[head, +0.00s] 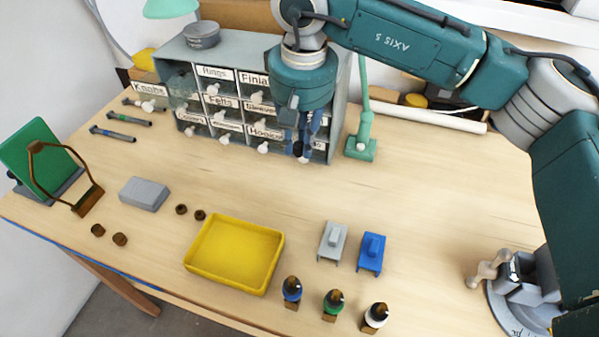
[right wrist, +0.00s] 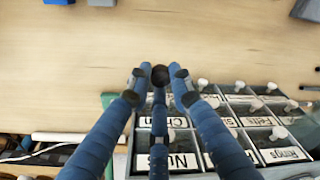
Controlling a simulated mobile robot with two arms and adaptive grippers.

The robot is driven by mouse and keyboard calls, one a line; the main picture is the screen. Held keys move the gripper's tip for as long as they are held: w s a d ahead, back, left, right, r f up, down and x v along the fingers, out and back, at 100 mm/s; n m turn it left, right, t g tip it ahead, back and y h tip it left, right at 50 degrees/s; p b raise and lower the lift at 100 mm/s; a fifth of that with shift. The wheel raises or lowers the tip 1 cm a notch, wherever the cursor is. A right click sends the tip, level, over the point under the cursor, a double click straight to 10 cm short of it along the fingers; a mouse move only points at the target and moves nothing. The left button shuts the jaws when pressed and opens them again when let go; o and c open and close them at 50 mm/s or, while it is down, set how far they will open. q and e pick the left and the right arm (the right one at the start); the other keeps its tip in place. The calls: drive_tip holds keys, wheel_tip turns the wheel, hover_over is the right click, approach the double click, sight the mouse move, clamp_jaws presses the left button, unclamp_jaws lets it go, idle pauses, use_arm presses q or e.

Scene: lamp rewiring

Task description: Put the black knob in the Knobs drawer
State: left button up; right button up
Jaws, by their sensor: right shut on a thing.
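My right gripper (head: 303,152) hangs in front of the lower right of the drawer cabinet. Its blue fingers are shut on a small dark round thing, the black knob, which shows between the fingertips in the right wrist view (right wrist: 160,76). The knob is clear of the table there; in the head view it is mostly lost among the fingers. The Knobs drawer (head: 149,91) is at the upper left of the cabinet (head: 340,105), its labelled front standing out from the other fronts, so it looks pulled open. Its inside is hard to see. My left gripper is not in view.
A yellow tray (head: 192,262), a grey block (head: 144,193) and several small brown round pieces (head: 181,209) lie on the table. Dark pens (head: 112,134) lie left of the cabinet. A green stand (head: 361,147) is close right of the gripper. The middle table is clear.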

sight(299, 146)
wheel_tip(299, 146, up, 6)
drive_tip(key=shift+f+b, duration=0.2)
drive_tip(key=shift+b, duration=0.15)
drive_tip(key=s+d+f+m, duration=0.1)
drive_tip(key=s+d+f, duration=0.4)
drive_tip(key=d, duration=0.4)
drive_tip(key=s+d+f+m, duration=0.2)
drive_tip(key=s+d+f, duration=0.3)
drive_tip(key=s+d, duration=0.2)
drive_tip(key=d, duration=0.2)
drive_tip(key=shift+d, duration=0.4)
drive_tip(key=shift+r, duration=0.1)
